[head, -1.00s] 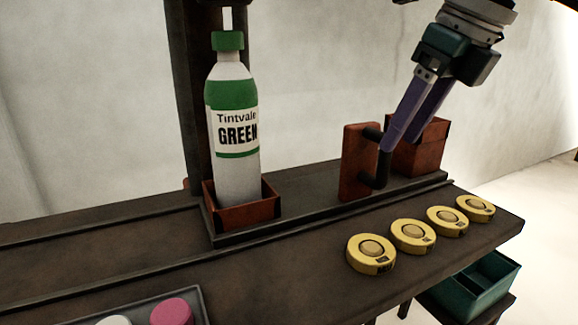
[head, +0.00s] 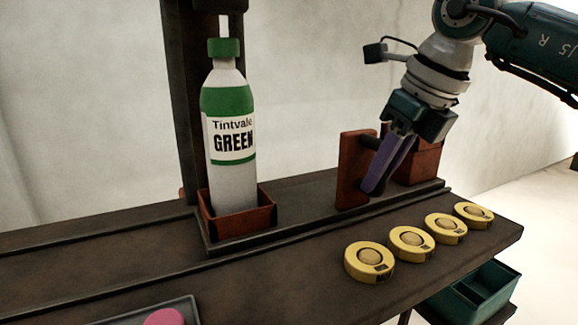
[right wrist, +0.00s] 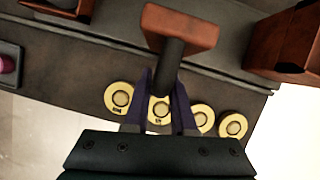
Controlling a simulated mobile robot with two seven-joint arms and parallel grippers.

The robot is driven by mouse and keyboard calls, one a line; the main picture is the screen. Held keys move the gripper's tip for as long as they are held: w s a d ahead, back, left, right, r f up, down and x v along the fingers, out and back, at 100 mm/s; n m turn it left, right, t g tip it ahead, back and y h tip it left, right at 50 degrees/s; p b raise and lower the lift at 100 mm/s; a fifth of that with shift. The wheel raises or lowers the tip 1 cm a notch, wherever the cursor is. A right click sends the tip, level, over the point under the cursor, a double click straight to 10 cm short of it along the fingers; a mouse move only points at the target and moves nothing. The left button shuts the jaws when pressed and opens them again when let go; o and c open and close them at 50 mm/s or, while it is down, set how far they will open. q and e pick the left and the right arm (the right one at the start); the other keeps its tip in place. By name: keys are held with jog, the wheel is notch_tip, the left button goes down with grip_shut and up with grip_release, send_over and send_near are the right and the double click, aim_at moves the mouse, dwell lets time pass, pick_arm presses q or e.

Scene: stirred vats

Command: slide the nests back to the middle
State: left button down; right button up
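Two red-brown nests sit on a dark sliding plate on the bench rail. The left nest (head: 236,221) holds a white bottle with a green cap and a "Tintvale GREEN" label (head: 231,143). The right nest (head: 424,163) is partly behind my gripper; its inside is hidden. Between them stands a red-brown upright panel (head: 353,170) with a dark bar handle (right wrist: 171,60). My right gripper (head: 374,188), with purple fingers, is at the handle. In the right wrist view its fingers lie on both sides of the bar; whether they press on it is unclear. My left gripper is out of view.
Several yellow round buttons (head: 369,262) line the bench front, below the right gripper. A tray with a pink piece (head: 164,318) shows at bottom left. A dark column (head: 182,100) rises behind the bottle. A teal bin (head: 480,294) is below the bench's right end.

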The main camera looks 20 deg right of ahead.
grip_shut()
dwell(0.9)
